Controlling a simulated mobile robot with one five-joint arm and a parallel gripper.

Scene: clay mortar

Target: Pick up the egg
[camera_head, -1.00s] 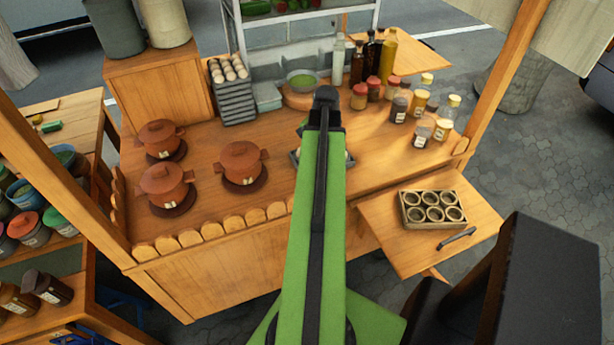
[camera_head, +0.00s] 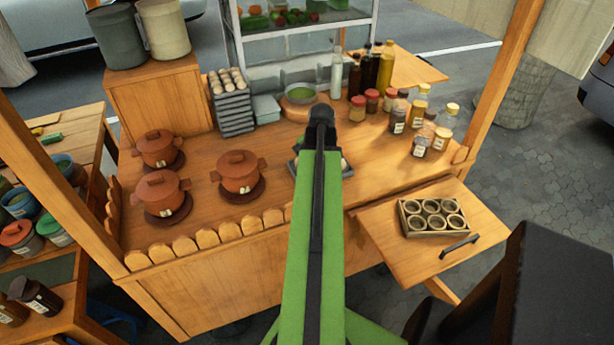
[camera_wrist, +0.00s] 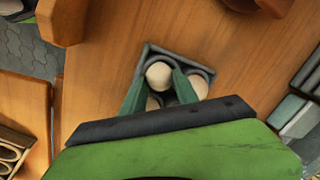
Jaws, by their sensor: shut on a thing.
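In the wrist view, a pale egg (camera_wrist: 158,73) sits between the two green fingers of my gripper (camera_wrist: 160,80), which are shut on it. The egg is at a small dark grey tray (camera_wrist: 147,54); I cannot tell whether it is lifted clear. Other pale eggs (camera_wrist: 199,87) lie in the tray beside and below the fingers, partly hidden. In the head view, my green arm covers the gripper and most of the tray (camera_head: 293,168); only slivers show at either side.
Clay pots (camera_head: 240,172) stand left on the wooden counter (camera_head: 285,220). Jars and bottles (camera_head: 420,110) stand at the right back. A stack of egg trays (camera_head: 235,115) is at the back left. A box of round cups (camera_head: 433,220) rests on the right side shelf.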

